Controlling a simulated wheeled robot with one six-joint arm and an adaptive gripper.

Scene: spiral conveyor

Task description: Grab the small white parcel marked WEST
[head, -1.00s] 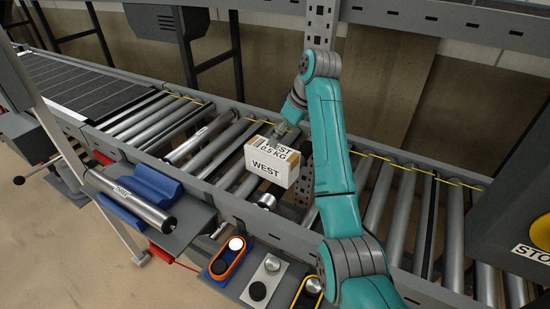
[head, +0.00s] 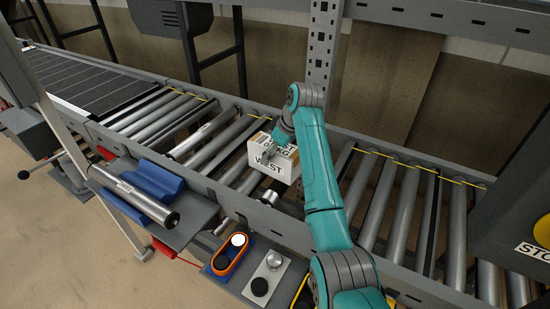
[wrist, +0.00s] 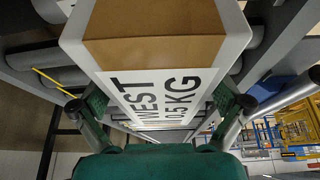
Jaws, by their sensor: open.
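The small white parcel (head: 268,171) marked WEST has a brown top panel and sits upright on the conveyor rollers. The open fingers of my gripper (wrist: 162,98) stand to either side of the label, one left and one right. I cannot tell whether either touches the parcel.
Metal rollers (head: 205,138) run left and right of the parcel between grey conveyor rails. A grey perforated post (head: 323,50) stands behind. A side shelf (head: 190,215) holds a loose roller (head: 135,200) and a blue cradle (head: 150,178). Button boxes (head: 230,252) sit in front.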

